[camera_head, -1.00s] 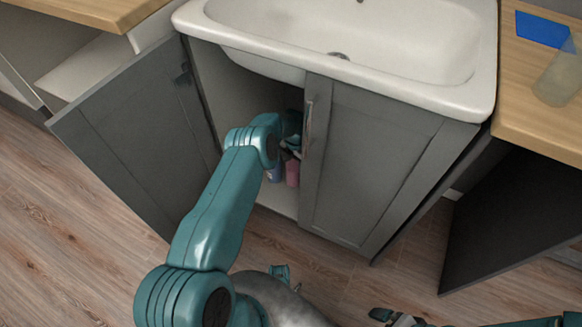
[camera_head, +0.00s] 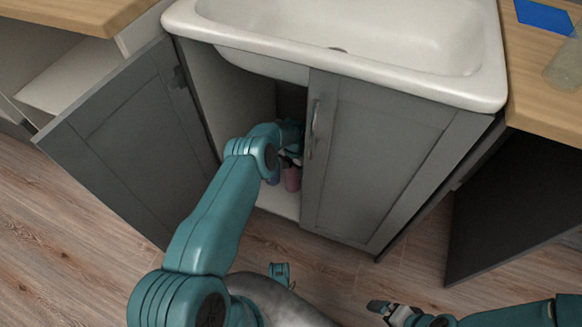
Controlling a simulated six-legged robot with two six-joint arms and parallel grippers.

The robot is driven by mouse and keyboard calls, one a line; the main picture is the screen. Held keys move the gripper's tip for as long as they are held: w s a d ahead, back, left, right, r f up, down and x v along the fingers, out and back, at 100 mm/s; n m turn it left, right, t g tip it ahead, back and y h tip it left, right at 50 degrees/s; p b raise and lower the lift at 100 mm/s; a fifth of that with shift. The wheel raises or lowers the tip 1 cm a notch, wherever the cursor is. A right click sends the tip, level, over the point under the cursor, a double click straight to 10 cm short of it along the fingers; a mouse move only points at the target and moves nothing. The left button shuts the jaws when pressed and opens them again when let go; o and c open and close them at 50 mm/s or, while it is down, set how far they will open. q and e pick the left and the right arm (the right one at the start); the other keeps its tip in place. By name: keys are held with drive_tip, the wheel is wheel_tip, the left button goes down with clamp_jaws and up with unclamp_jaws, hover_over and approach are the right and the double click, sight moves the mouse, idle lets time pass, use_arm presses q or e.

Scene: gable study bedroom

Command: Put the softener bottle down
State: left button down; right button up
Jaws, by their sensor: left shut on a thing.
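A pink bottle (camera_head: 292,180), which looks like the softener bottle, is inside the open sink cabinet, close to the free edge of the closed door. My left gripper (camera_head: 290,160) reaches into the cabinet and is shut on the bottle's upper part. The gripper and arm hide the top of the bottle. I cannot tell whether its base touches the cabinet floor (camera_head: 278,202). A bluish bottle (camera_head: 273,177) shows just left of it, partly behind my arm. My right gripper (camera_head: 392,309) is low over the wooden floor, away from the cabinet; its jaw opening is unclear.
The left cabinet door (camera_head: 135,145) stands open and the right door (camera_head: 370,160) is closed, narrowing the opening. The white sink (camera_head: 420,85) overhangs above. A wooden counter (camera_head: 545,105) with a blue sheet (camera_head: 545,16) and a translucent cup (camera_head: 566,66) is at right.

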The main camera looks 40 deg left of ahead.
use_arm(q)
drive_tip(key=shift+r, duration=0.2)
drive_tip(key=shift+f, duration=0.3)
drive_tip(key=shift+c, duration=0.8)
unclamp_jaws()
drive_tip(key=shift+d+r, duration=0.1)
wheel_tip(320, 180, up, 8)
drive_tip(key=p, duration=0.8)
